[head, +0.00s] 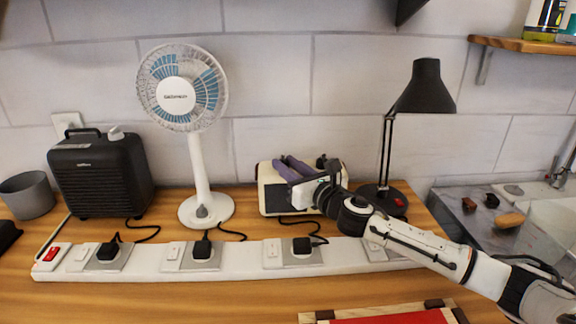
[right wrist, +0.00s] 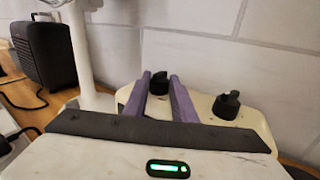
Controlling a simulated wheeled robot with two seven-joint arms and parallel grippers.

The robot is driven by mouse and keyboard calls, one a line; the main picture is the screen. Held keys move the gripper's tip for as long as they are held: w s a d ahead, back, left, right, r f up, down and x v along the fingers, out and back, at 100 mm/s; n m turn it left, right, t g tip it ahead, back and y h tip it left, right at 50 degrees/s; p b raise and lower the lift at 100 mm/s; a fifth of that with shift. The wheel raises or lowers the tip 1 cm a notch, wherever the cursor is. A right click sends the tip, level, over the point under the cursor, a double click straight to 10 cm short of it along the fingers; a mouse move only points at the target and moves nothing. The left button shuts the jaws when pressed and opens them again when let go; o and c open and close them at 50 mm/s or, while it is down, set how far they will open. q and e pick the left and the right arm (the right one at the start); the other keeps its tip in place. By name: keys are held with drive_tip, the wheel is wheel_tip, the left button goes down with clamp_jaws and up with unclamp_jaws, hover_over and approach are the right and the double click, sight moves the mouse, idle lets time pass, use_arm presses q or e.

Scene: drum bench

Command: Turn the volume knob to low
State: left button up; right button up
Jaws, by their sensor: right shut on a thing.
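A cream device (head: 274,200), probably a radio, stands on the wooden bench against the wall, behind the power strip. Two black knobs sit on its top. In the right wrist view the left knob (right wrist: 159,84) is between the purple fingers of my right gripper (right wrist: 160,79), which is shut on it. The right knob (right wrist: 227,104) stands free beside it. I cannot read any label telling which is the volume knob. In the head view my right gripper (head: 291,166) reaches over the device from the right and hides part of it. My left gripper is out of view.
A white fan (head: 200,165) and a black speaker-like box (head: 100,175) stand to the left, a black desk lamp (head: 424,90) to the right. A white power strip (head: 232,262) with several plugs runs across the front, under my right arm.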

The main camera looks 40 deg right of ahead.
drive_tip(key=m+h, duration=0.2)
drive_tip(key=h, duration=0.1)
drive_tip(key=a+m+g+h, duration=0.1)
drive_tip(key=m+h, duration=0.1)
drive_tip(key=h, duration=0.1)
drive_tip(key=shift+w, duration=0.15)
drive_tip(key=m+g+h, duration=0.1)
drive_tip(key=h, duration=0.1)
drive_tip(key=m+g+h, duration=0.3)
drive_tip(key=h, duration=0.1)
drive_tip(key=shift+w+a+m, duration=0.25)
drive_tip(key=shift+a+m, duration=0.05)
drive_tip(key=shift+a, duration=0.05)
drive_tip(key=m+g+h, duration=0.2)
drive_tip(key=g, duration=0.1)
drive_tip(key=shift+w+a, duration=0.1)
drive_tip(key=shift+w+m+g+h+b, duration=0.15)
drive_tip(key=shift+m+g+h+b, duration=0.6)
drive_tip(key=shift+m+g, duration=0.7)
drive_tip(key=shift+r+g+h, duration=0.1)
drive_tip(key=shift+g+h, duration=0.15)
drive_tip(key=shift+g, duration=0.2)
drive_tip(key=o, duration=1)
drive_tip(key=shift+o, duration=0.2)
drive_tip(key=b+v, duration=0.1)
drive_tip(key=v, duration=0.9)
